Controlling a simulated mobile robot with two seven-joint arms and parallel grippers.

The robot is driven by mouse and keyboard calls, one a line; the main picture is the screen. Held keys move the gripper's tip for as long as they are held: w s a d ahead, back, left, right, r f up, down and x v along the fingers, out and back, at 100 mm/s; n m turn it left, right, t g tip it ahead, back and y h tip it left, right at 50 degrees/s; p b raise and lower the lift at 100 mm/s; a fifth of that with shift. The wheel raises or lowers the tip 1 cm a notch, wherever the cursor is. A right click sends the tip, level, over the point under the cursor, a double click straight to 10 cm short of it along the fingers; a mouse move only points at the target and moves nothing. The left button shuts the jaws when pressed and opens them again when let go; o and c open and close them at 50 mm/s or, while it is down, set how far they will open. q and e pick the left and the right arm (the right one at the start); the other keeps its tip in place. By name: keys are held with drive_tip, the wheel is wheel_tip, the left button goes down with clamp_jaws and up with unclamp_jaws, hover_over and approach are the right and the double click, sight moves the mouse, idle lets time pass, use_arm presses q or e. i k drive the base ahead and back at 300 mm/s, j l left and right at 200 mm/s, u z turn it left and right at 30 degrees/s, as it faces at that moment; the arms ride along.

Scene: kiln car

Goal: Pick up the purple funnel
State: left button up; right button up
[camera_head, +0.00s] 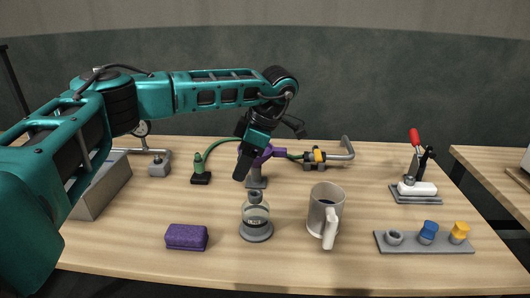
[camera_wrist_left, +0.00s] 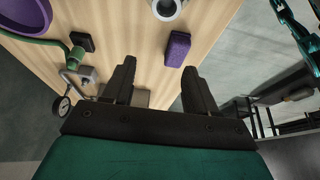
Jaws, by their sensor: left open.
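The funnel's round purple rim (camera_wrist_left: 45,27) is cut off at the upper left corner of the left wrist view. My left gripper is open and points down beside the funnel, on its left in the head view. In the wrist view nothing is between its fingers (camera_wrist_left: 159,68). I cannot tell whether a finger touches the funnel. My right gripper is out of view.
A glass flask (camera_head: 256,216) and a white mug (camera_head: 325,212) stand in front. A purple block (camera_head: 186,237) lies front left. A green bottle-like fitting (camera_head: 200,170) with a hose stands left. A cup rack (camera_head: 425,241) and toggle clamp (camera_head: 416,190) are at the right.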

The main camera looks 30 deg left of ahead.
sight(270, 151)
drive_tip(key=i, duration=0.85)
